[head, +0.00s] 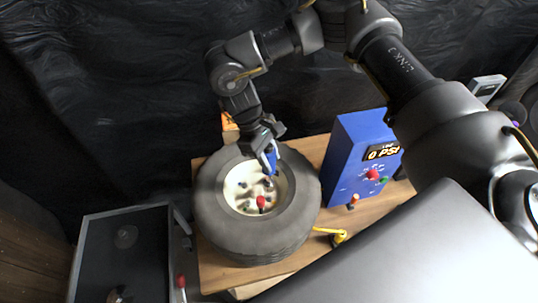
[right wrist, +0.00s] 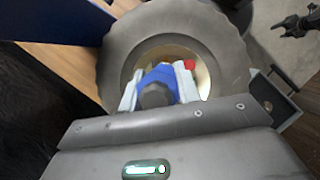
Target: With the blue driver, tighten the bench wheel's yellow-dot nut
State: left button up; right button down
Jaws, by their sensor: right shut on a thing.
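The bench wheel (head: 215,222) lies flat on the wooden bench, its cream hub facing up. My right gripper (head: 268,150) reaches over its far rim, shut on the blue driver (head: 271,163). In the right wrist view the blue driver (right wrist: 160,80) sits between the pale fingers, over the hub. The driver's tip is hidden, so I cannot tell whether it touches a nut. A red-topped piece (head: 262,202) and several small dark nuts show in the hub. I cannot make out the yellow dot. A dark gripper-like shape at the right wrist view's upper right may be my left gripper (right wrist: 298,25).
A blue box with a PSI display (head: 352,150) stands right of the wheel. A yellow tool (head: 335,235) lies on the bench (head: 215,268) at the wheel's near right. A dark grey tray (head: 125,238) is to the left. An orange item (head: 229,122) is behind the wheel.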

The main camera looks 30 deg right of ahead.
jog(key=shift+r, duration=0.1)
notch_tip(320, 180, down, 2)
jog(key=shift+s+f+b, duration=0.1)
jog(key=shift+b, duration=0.3)
jog(key=shift+f+b, duration=0.6)
jog(key=shift+f, duration=0.7)
